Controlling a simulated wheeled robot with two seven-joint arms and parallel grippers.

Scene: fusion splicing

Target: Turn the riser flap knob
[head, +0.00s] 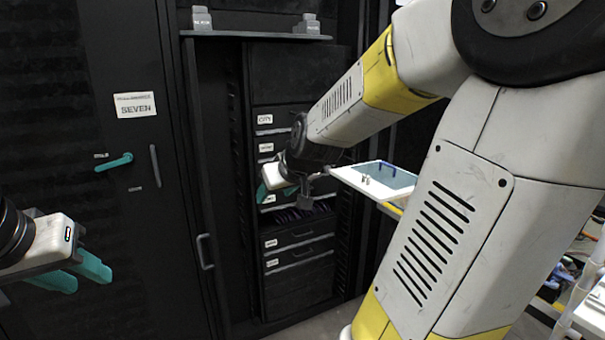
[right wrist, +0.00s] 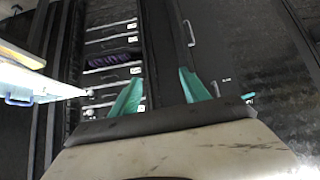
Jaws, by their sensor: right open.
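A teal lever-like handle (head: 114,162) sits on the black door at the left in the head view, below a white "SEVEN" label; I take it for the riser flap knob, but cannot be sure. A small teal piece (right wrist: 248,97), perhaps the same handle, shows right of my fingers in the right wrist view. My right gripper (head: 273,178) is in front of the open rack, well right of the handle. Its teal fingers stand apart and empty in the right wrist view (right wrist: 160,92). My left gripper (head: 76,274) is at lower left, fingers apart and empty, below the handle.
The black rack (head: 295,245) holds labelled drawers behind my right gripper. A white tray (head: 375,178) with small items juts out right of that gripper. A grey shelf (head: 255,35) crosses above the rack. A vertical door pull (head: 155,166) is beside the teal handle.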

